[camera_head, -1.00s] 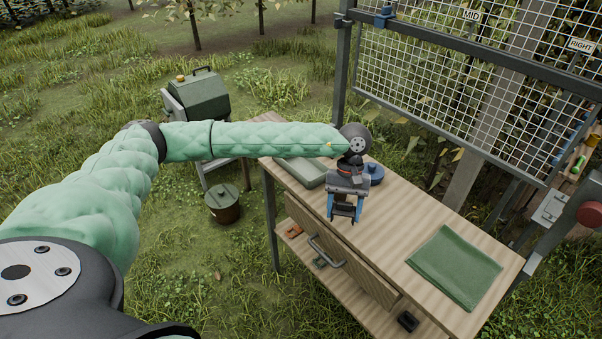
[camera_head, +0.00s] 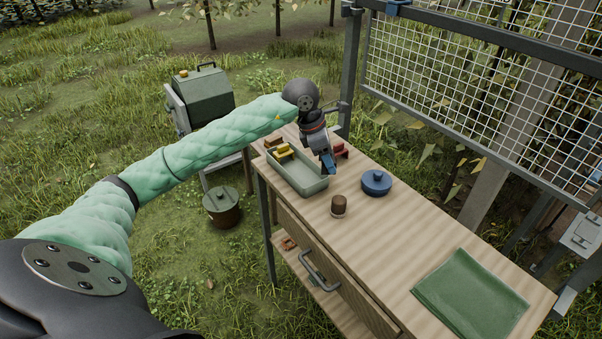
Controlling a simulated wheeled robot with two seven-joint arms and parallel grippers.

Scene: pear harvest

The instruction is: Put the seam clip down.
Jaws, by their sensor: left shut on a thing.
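My left gripper (camera_head: 328,168) points down over the right end of the grey-green tray (camera_head: 312,187) on the wooden bench. It is shut on the seam clip, which is small and mostly hidden by the jaws. I cannot tell whether the clip touches the tray. A red piece (camera_head: 342,151) shows just right of the gripper, partly hidden behind it. Yellow pieces (camera_head: 283,151) and a reddish-brown piece (camera_head: 273,142) are at the tray's far left end. My right gripper is not in view.
On the bench (camera_head: 400,230) are a brown cylinder (camera_head: 339,206), a blue lidded pot (camera_head: 376,183) and a folded green cloth (camera_head: 471,294). The bench between pot and cloth is clear. A wire mesh frame (camera_head: 470,80) stands behind the bench.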

